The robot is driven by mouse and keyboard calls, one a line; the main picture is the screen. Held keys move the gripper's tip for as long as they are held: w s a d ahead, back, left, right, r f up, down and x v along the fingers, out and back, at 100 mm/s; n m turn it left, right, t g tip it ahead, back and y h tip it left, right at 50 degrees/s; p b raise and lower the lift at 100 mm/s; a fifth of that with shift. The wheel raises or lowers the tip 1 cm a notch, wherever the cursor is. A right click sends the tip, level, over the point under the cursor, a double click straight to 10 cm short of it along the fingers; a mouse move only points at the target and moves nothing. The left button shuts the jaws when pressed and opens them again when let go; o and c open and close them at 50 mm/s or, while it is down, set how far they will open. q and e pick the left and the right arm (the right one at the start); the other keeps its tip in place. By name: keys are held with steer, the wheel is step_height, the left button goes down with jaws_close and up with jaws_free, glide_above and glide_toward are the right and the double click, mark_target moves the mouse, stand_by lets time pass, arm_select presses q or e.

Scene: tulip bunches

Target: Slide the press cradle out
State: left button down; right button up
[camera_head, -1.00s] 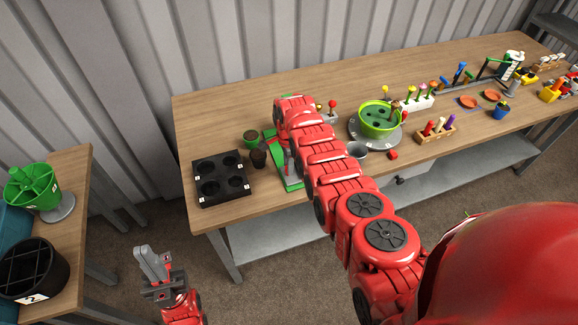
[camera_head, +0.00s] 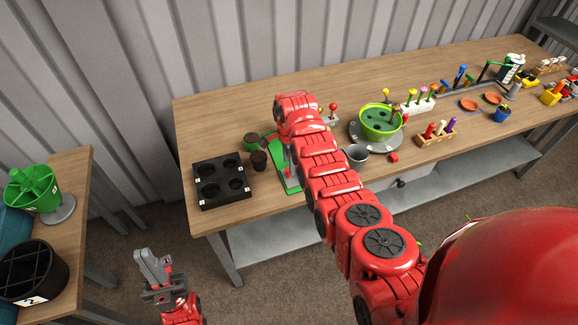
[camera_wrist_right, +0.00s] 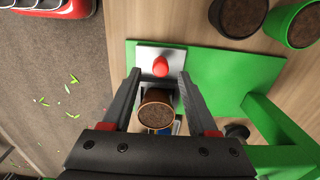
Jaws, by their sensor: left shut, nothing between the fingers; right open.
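The press has a green base (camera_head: 279,152) on the bench, partly hidden by my right arm. In the right wrist view its green plate (camera_wrist_right: 215,75) carries a grey metal cradle plate (camera_wrist_right: 150,53) with an upright red knob (camera_wrist_right: 160,66). A soil-filled brown pot (camera_wrist_right: 155,108) sits just behind the knob. My right gripper (camera_wrist_right: 159,78) is open, its fingers on either side of the knob and pot; I cannot tell whether they touch. My left gripper (camera_head: 150,264) is shut and empty, off the bench at lower left.
A black tray (camera_head: 221,200) with round holes stands left of the press. Two soil pots, one green (camera_head: 251,141) and one dark (camera_head: 259,160), stand between them. A grey cup (camera_head: 356,154) and a green bowl (camera_head: 379,120) on a turntable stand to the right.

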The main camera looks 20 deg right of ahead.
step_height(320, 180, up, 15)
steer(key=p, duration=0.5)
